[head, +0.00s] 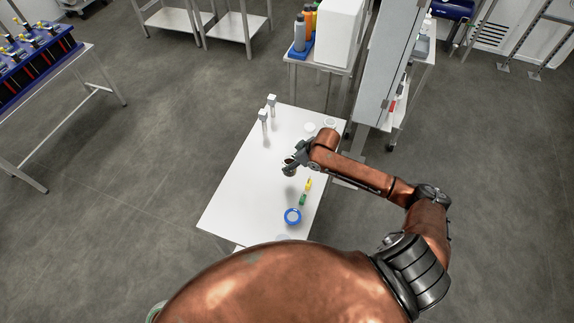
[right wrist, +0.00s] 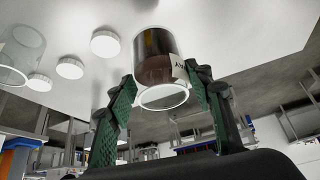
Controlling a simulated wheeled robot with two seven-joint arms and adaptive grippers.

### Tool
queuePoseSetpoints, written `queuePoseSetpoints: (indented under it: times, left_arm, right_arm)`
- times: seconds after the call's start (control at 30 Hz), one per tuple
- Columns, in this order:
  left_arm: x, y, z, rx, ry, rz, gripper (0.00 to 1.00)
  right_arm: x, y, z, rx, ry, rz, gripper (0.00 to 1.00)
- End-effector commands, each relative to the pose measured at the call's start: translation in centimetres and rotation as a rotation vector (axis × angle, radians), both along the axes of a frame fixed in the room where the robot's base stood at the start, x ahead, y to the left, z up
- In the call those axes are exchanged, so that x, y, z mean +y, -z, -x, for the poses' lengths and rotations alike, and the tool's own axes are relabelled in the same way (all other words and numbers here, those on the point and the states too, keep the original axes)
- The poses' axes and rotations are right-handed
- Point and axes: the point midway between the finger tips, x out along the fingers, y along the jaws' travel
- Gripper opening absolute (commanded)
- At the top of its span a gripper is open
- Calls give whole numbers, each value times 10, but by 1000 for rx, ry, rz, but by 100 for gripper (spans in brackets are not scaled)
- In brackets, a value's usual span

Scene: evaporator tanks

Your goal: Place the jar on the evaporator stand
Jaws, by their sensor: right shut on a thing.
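The jar (right wrist: 157,62) is a clear vessel with dark brown contents and a pale label. It sits between the two green-padded fingers of my right gripper (right wrist: 162,100), which is shut on it. In the head view my right gripper (head: 290,168) is over the middle of the white table (head: 240,190), and it hides most of the jar. I cannot tell whether the jar touches the table. Two small grey-white upright posts (head: 263,117) stand at the far left part of the table; I cannot tell whether they are the evaporator stand. My left gripper is not in view.
White round discs (head: 310,127) lie at the table's far end; a clear glass vessel (right wrist: 20,52) shows in the wrist view.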

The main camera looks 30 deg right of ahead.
Motion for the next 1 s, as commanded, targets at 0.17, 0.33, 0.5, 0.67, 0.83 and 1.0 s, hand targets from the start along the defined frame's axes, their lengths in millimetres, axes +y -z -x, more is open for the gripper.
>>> queuePoseSetpoints:
  times: [0.17,0.33,0.5,0.67,0.83,1.0]
  left_arm:
    - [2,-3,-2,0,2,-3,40]
    - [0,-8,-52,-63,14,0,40]
    - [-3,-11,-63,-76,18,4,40]
    - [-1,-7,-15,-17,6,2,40]
    - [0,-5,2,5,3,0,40]
    - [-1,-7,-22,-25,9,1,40]
  right_arm:
    - [7,22,-22,-3,2,-2,10]
    - [8,30,-26,-7,2,-2,10]
    - [9,55,-30,-3,1,-1,10]
    - [10,65,-33,-4,0,-1,10]
    - [8,67,-31,-1,2,1,48]
    - [8,66,-31,-1,2,1,59]
